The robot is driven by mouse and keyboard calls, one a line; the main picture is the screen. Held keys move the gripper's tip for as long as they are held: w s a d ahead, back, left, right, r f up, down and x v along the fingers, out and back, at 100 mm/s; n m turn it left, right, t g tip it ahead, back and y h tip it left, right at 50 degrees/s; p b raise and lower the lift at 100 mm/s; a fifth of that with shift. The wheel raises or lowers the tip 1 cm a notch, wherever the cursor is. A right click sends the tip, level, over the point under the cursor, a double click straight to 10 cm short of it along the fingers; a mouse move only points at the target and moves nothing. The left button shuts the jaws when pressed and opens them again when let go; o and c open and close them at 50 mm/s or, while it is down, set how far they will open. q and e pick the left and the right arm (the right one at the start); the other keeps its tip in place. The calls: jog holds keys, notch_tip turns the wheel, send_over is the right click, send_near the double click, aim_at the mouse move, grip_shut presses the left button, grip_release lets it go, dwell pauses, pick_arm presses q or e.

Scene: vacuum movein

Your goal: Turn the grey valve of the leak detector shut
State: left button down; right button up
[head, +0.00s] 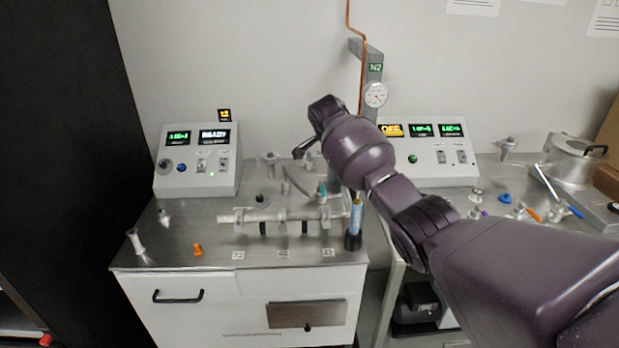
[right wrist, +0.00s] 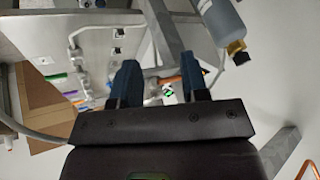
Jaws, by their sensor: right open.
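The leak detector (head: 197,162) is a pale box with two lit displays, at the back left of the steel bench in the head view. A grey valve-like fitting (head: 270,159) stands to its right, behind the glass manifold; I cannot tell for sure that it is the detector's valve. My right arm reaches in from the right, and its gripper (head: 308,142) is above the back of the bench, up and right of that fitting and apart from it. In the right wrist view the gripper (right wrist: 160,82) is open and empty. My left gripper is out of view.
A horizontal manifold (head: 285,213) lies across the bench, with a blue tube (head: 356,218) in a dark stand at its right end. An orange piece (head: 198,249) and pale fittings lie at front left.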

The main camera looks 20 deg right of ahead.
jog(key=w+a+r+n+t+y+b, duration=0.2)
jog(key=w+a+r+n+t, duration=0.1)
jog(key=a+r+n+t, duration=0.55)
jog(key=s+a+f+n+t+y+b, duration=0.1)
jog(key=s+f+n+t+y+b, duration=0.2)
jog(key=s+f+n, duration=0.5)
jog(key=shift+a+f+y, duration=0.25)
jog(key=shift+f+y, duration=0.15)
jog(key=shift+f, duration=1.35)
jog(key=shift+s, duration=0.1)
